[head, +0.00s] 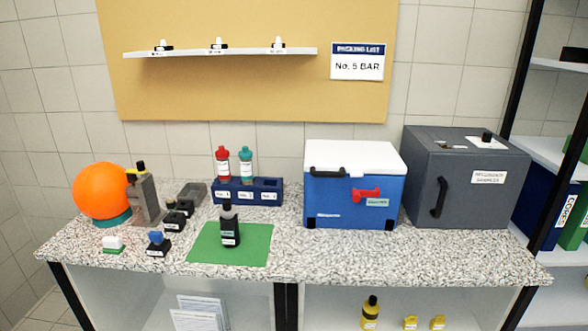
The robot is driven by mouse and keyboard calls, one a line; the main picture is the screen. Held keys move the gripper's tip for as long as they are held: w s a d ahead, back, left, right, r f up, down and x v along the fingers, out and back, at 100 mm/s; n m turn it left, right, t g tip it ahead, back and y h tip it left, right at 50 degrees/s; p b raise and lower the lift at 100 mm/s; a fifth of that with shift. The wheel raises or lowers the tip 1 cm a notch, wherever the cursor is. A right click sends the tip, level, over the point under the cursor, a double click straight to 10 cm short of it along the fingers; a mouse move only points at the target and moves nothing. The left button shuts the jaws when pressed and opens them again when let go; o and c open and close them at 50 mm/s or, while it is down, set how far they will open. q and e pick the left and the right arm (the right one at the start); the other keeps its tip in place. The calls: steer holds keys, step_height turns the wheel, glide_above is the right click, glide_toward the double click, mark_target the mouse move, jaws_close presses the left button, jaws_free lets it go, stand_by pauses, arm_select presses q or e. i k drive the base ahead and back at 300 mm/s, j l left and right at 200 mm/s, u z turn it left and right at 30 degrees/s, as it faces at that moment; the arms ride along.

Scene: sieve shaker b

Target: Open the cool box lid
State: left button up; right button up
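The cool box (340,206) stands on the speckled counter, right of the middle in the head view. It has a blue body and a white lid (365,157), which is shut. A black handle (327,172) sits at the lid's front edge on the left. A red latch (366,194) is on the front face, with a small label beside it. Neither of my grippers shows in the head view.
A dark grey cabinet (465,180) stands close to the right of the cool box. To the left are a dark blue rack (262,193) with red and teal bottles, a black bottle (230,228) on a green mat (202,246), and an orange ball (100,190). The counter (345,253) before the box is clear.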

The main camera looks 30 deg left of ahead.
mark_target(322, 159)
steer(key=u, duration=0.75)
steer(key=i+j+z, duration=0.1)
steer(key=i, duration=0.2)
